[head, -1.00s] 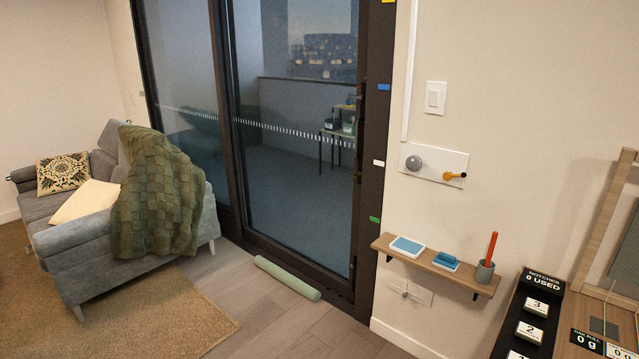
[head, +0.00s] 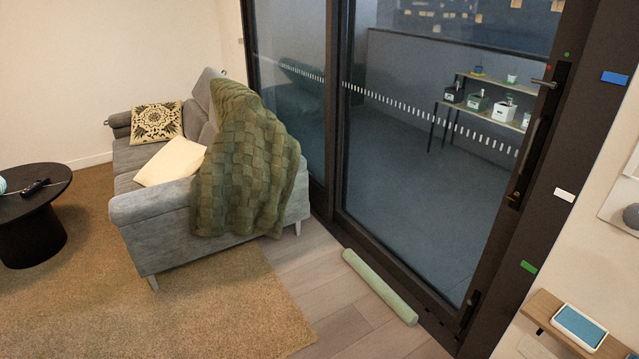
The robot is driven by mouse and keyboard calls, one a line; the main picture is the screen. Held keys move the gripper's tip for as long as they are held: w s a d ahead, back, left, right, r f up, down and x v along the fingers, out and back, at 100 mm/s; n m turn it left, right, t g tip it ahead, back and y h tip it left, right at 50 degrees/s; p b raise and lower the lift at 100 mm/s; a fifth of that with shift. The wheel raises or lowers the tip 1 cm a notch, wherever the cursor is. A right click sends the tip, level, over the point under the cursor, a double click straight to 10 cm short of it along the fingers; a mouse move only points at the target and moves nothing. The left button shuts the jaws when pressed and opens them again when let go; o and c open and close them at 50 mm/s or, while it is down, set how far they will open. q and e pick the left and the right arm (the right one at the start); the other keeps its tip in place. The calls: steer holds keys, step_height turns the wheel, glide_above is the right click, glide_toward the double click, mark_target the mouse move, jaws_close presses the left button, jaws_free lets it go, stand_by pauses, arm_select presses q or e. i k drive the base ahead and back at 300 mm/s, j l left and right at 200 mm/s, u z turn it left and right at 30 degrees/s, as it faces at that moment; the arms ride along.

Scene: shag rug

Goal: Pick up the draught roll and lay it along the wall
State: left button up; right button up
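The draught roll (head: 380,287) is a long pale green cylinder. It lies on the wood floor along the foot of the dark-framed glass sliding door (head: 430,150). Its far end is near the sofa and its near end points toward the lower right. A stretch of cream wall (head: 625,215) shows at the right edge, beyond the door frame. Neither of my grippers is in the head view.
A grey sofa (head: 165,225) with a green woven throw (head: 245,165) stands left of the roll. A tan shag rug (head: 235,315) covers the floor at lower left. A round black table (head: 35,220) is at far left. A wooden shelf (head: 550,308) juts out at lower right. Bare floor (head: 330,300) lies between rug and roll.

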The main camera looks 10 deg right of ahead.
mark_target(401, 309)
steer(key=i+j+z, duration=0.1)
steer(key=i+z, duration=0.15)
steer(key=i, duration=0.25)
steer(key=i+j+z, duration=0.15)
steer(key=i+z, duration=0.15)
steer(key=i, duration=0.2)
steer(key=i+j+z, duration=0.25)
steer(key=i, duration=0.25)
